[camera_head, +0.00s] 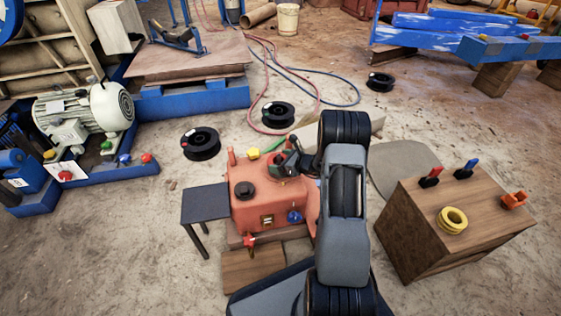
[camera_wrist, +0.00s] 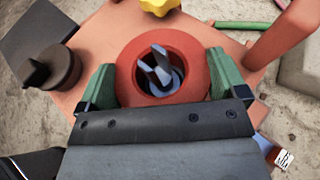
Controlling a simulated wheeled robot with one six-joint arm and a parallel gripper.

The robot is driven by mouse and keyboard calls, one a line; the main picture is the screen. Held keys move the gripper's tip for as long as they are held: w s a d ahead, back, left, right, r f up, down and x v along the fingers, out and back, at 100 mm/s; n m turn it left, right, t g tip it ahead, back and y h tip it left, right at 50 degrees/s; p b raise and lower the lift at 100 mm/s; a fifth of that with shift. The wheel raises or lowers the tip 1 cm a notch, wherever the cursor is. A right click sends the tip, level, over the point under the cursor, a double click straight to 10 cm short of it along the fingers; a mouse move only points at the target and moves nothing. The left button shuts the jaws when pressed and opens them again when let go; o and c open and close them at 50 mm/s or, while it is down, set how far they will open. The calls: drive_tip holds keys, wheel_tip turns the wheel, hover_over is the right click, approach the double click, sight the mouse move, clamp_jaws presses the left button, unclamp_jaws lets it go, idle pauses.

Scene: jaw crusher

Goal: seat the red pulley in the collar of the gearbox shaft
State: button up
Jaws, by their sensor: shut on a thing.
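The red pulley (camera_wrist: 190,55) is held between the two green fingertips of my gripper (camera_wrist: 161,78), one on each side, in the wrist view. Through its round hole I see blue-grey metal prongs, apparently the collar of the gearbox shaft (camera_wrist: 160,72). The pulley is above or around the collar; I cannot tell how deep it sits. The orange gearbox (camera_head: 266,207) stands in the middle of the head view, with my gripper (camera_head: 291,163) over its back part. In the head view my gripper and arm largely hide the pulley.
A black knob (camera_wrist: 55,68) and a yellow knob (camera_wrist: 160,6) are near the pulley. A red post (camera_wrist: 290,32) rises at right. A wooden block (camera_head: 408,232) with a yellow ring (camera_head: 452,220) stands to the right. A dark side table (camera_head: 205,202) stands left of the gearbox.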

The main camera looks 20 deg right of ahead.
drive_tip(key=o, duration=1.3)
drive_tip(key=shift+f, duration=0.1)
